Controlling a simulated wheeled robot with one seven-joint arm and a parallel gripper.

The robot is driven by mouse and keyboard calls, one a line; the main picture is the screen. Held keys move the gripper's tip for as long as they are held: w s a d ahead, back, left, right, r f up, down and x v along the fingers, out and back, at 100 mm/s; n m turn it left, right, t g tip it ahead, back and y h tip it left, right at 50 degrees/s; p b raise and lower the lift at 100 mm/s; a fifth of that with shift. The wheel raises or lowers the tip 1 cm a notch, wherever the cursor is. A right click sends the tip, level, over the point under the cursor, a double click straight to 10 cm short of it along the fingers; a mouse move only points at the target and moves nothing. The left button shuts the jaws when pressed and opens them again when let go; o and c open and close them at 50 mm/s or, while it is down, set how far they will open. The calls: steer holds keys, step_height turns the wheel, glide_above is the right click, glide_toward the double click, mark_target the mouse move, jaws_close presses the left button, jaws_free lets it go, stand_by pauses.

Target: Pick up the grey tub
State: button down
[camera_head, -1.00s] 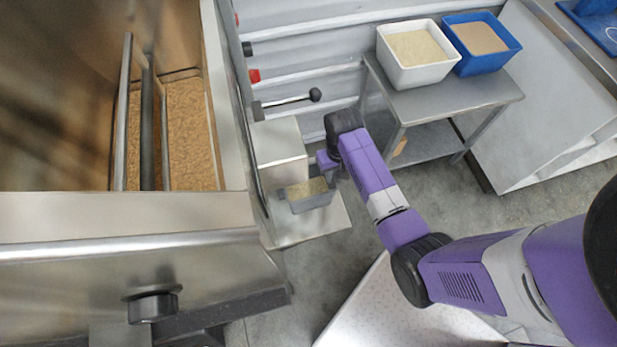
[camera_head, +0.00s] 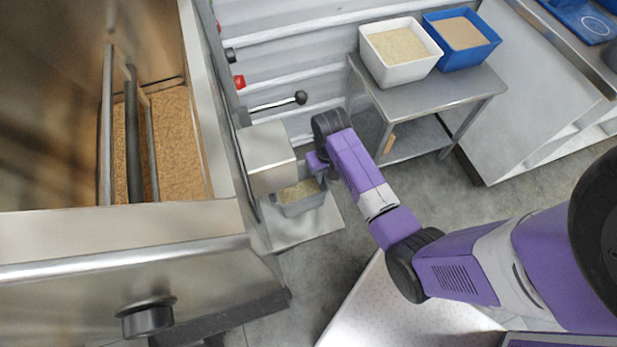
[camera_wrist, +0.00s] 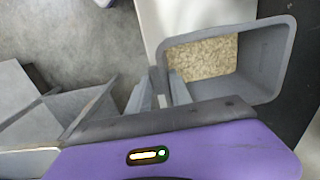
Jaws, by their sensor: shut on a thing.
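The grey tub (camera_head: 303,208) is below the metal spout box at the hopper's right side, over a flat metal plate. Pale granular substrate lies inside it. In the wrist view the tub (camera_wrist: 287,50) shows from above, with the substrate on its floor. My gripper (camera_wrist: 159,88) is shut on the tub's near left wall, one finger on each side. In the head view my gripper (camera_head: 322,172) is at the tub's right side, partly hidden by my wrist. I cannot tell whether the tub touches the plate.
The spout box (camera_head: 268,160) hangs close over the tub's left part. A lever with a black knob (camera_head: 300,97) is above it. The large hopper (camera_head: 130,235) fills the left. A metal table (camera_head: 440,95) holds a white bin (camera_head: 400,75) and a blue bin (camera_head: 465,62).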

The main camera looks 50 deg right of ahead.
step_height(320, 180, up, 10)
steer(key=shift+p, duration=0.4)
stand_by(0.3)
